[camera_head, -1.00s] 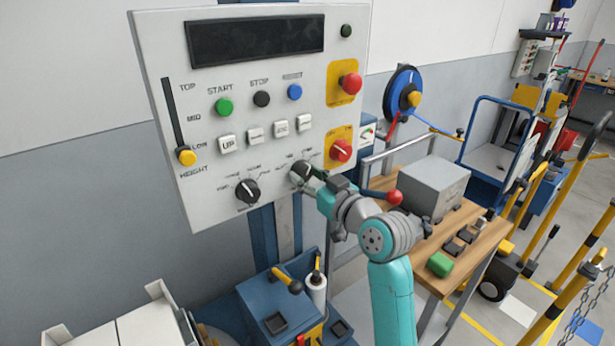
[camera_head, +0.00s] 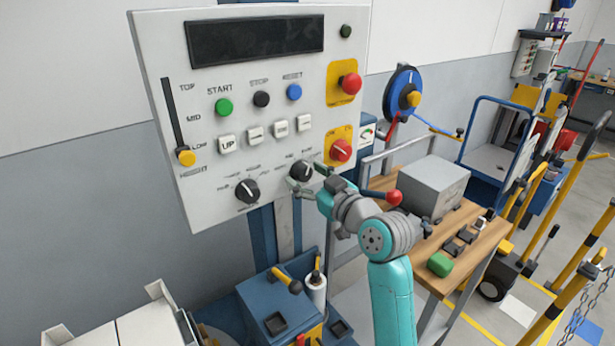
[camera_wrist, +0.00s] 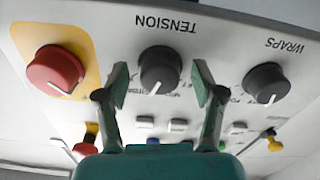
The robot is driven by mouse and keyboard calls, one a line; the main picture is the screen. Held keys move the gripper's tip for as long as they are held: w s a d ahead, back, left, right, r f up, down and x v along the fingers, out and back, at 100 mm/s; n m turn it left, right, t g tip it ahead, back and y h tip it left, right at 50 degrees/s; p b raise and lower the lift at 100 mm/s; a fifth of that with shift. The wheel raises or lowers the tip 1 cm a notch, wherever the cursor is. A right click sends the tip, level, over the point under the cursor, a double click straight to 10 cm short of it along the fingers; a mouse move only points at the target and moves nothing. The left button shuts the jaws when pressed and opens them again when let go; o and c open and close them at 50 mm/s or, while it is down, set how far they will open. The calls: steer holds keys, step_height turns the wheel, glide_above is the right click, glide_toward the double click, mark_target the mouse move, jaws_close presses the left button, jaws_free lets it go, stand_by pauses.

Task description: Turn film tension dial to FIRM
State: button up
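The film tension dial (camera_head: 301,171) is a dark round knob with a white pointer line, low on the grey control panel (camera_head: 222,72). In the wrist view the dial (camera_wrist: 160,69) sits under the upside-down word TENSION, its pointer toward the bottom of the picture, slightly left. The small labels around it are partly hidden and too small to read. My gripper (camera_head: 304,177) is at the dial; in the wrist view its fingers (camera_wrist: 161,76) are spread on either side, with a visible gap to the knob on both sides. It holds nothing.
The WRAPS dial (camera_head: 247,190) is left of the tension dial. A red knob on a yellow plate (camera_head: 341,150) is close at its upper right, and a red emergency button (camera_head: 351,84) is above that. A wooden bench (camera_head: 480,238) with a grey box (camera_head: 433,186) stands right of the arm.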

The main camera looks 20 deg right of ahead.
steer(key=v, duration=1.2)
stand_by(0.5)
steer(key=s+a+f+m+g+h, duration=0.1)
steer(key=s+f+m+h, duration=0.2)
steer(key=s+f, duration=0.65)
steer(key=s+a+f+m+h, duration=0.1)
steer(key=s+f+m+h, duration=0.15)
steer(key=s+f, duration=0.7)
steer(key=s+a+f, duration=0.1)
steer(key=s+f, duration=0.2)
steer(key=s, duration=0.8)
steer(key=s+f+g, duration=0.1)
steer(key=s+f, duration=0.3)
steer(key=s, duration=0.8)
steer(key=shift+a, duration=0.4)
steer(key=shift+s, duration=0.15)
